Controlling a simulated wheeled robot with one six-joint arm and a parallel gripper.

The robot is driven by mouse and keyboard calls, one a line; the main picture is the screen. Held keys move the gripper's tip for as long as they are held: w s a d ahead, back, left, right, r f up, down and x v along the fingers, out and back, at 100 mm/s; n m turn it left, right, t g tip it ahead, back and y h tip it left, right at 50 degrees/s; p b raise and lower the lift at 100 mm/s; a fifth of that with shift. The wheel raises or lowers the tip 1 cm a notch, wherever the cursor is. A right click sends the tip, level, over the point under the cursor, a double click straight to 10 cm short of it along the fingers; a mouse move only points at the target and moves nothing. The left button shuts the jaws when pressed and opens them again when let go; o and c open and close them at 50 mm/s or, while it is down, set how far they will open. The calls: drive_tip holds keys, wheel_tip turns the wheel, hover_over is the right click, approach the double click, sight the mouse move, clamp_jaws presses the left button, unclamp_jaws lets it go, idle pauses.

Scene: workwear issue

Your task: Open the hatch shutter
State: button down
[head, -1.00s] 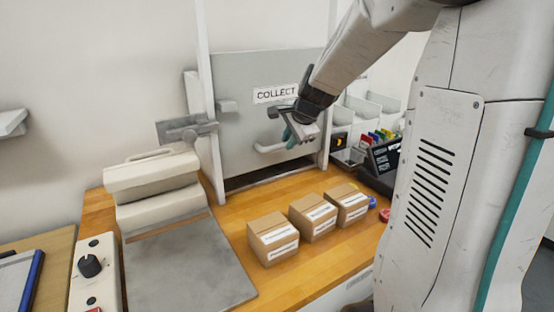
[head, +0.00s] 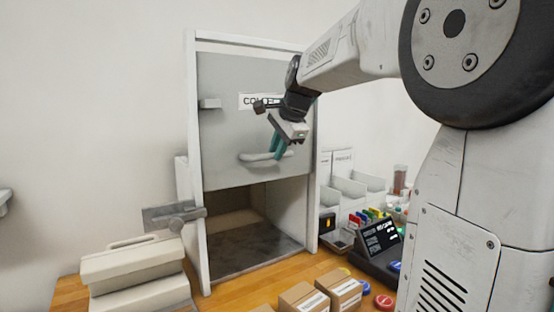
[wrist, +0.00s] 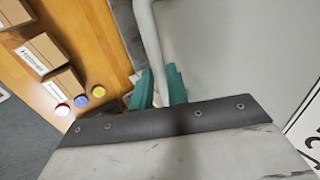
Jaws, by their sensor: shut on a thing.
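The hatch shutter (head: 225,135) is a grey panel with a "COLLECT" sign, partly covered by my arm. It stands partway up in its white frame, with a dark opening (head: 240,245) below it. A pale bar handle (head: 255,157) is fixed near its lower edge. My gripper (head: 279,150) has teal fingers and is shut on the handle near its right end. In the wrist view the fingers (wrist: 159,88) sit on both sides of the handle bar (wrist: 148,40).
Cardboard boxes (head: 339,288) stand on the wooden counter (head: 225,292) in front of the hatch. To the right are white bins (head: 360,184), a dark display device (head: 380,240) and coloured discs. A beige machine (head: 135,270) is at the left.

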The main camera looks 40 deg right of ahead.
drive_tip(key=shift+r, duration=0.15)
drive_tip(key=c, duration=1.4)
unclamp_jaws()
drive_tip(key=shift+o, duration=0.2)
drive_tip(key=v, duration=0.7)
drive_tip(key=shift+s+r, duration=0.2)
drive_tip(key=shift+r, duration=0.05)
drive_tip(key=shift+a, duration=0.1)
